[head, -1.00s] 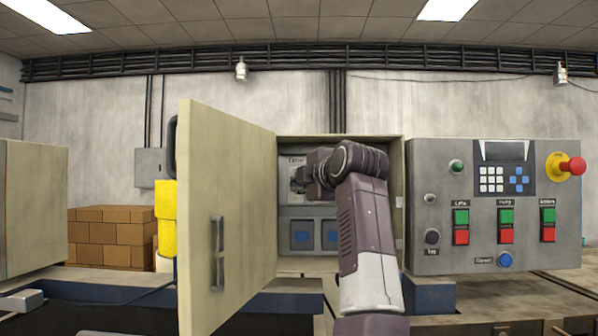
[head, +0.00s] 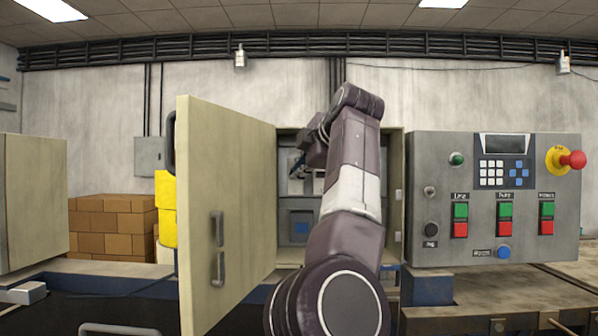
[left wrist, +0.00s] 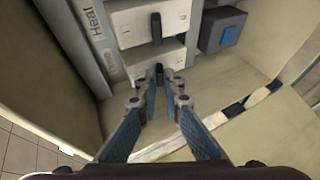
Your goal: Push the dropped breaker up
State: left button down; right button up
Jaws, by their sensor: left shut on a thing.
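In the left wrist view two white breakers with black levers sit side by side in the cabinet, beside a panel edge with a printed label. One breaker (left wrist: 150,22) has its lever clear of my fingers. The other breaker (left wrist: 143,72) has its dark lever between the fingertips of my left gripper (left wrist: 164,85), which is shut on it. In the head view my left gripper (head: 299,169) is inside the open cabinet (head: 395,150), and my arm hides much of the interior. My right gripper is in neither view.
The open cabinet door (head: 240,190) stands to the left of my arm. A grey control panel (head: 430,155) with buttons and a red emergency knob (head: 573,160) is on the right. Brown boxes (head: 110,228) are stacked behind left.

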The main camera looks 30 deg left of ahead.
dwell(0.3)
pick_arm(q)
jog(key=c, duration=2.4)
grip_release()
jog(key=shift+a, duration=0.1)
jog(key=v, duration=1.2)
